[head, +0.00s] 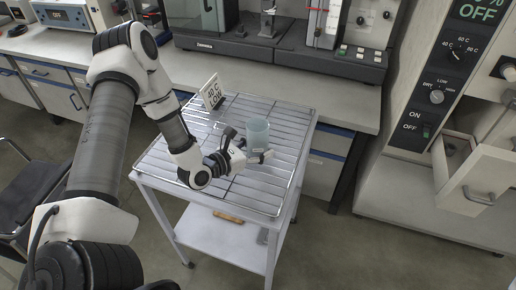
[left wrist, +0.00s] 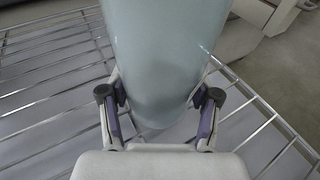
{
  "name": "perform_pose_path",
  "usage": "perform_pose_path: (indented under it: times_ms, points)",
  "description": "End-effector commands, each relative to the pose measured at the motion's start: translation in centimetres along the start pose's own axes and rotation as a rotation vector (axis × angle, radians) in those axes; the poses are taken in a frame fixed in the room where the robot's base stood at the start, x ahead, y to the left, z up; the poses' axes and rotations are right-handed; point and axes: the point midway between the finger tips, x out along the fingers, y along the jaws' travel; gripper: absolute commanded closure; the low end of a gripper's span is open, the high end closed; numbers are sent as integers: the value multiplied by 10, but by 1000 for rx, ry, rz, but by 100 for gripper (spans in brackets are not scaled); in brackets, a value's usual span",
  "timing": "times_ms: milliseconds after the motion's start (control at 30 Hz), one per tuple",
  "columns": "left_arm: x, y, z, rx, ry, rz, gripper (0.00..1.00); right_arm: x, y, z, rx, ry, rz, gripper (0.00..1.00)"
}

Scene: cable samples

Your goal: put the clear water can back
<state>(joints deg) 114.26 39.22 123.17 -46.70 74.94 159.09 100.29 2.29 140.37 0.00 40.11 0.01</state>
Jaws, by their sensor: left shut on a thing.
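The clear water can (head: 257,134) is a pale blue, see-through cylinder. It stands upright at the wire rack (head: 205,137) on top of the white cart. My left gripper (head: 248,150) is around its lower part, with a finger on each side. In the left wrist view the can (left wrist: 165,55) fills the upper middle, and the fingers of the left gripper (left wrist: 160,105) press against its sides. I cannot tell whether its base touches the rack. My right gripper is not in view.
A small sign (head: 211,92) stands at the rack's back left. The rest of the rack is mostly bare. Behind is a bench with a grey machine (head: 280,50). At right, a cabinet has an open drawer (head: 480,185). A dark chair (head: 35,190) is at left.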

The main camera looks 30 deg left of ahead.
Motion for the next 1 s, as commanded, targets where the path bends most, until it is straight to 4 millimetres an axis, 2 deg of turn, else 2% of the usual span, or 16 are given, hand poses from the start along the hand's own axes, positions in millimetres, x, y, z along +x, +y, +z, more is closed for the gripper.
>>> perform_pose_path:
  times_ms: [33, 100, 533, 700, 1000]
  points:
    - [0, 0, -2, 0, 0, 0, 34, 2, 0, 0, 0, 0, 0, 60]
    - [0, 0, -1, 0, 0, 0, 13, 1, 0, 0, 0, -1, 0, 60]
    - [-5, 1, 1, -3, 1, 3, 13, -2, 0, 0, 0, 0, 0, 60]
    - [-34, 1, 2, -9, -3, 5, 13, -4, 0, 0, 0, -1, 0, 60]
    - [-94, 1, 6, -8, -3, 7, 13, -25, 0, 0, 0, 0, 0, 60]
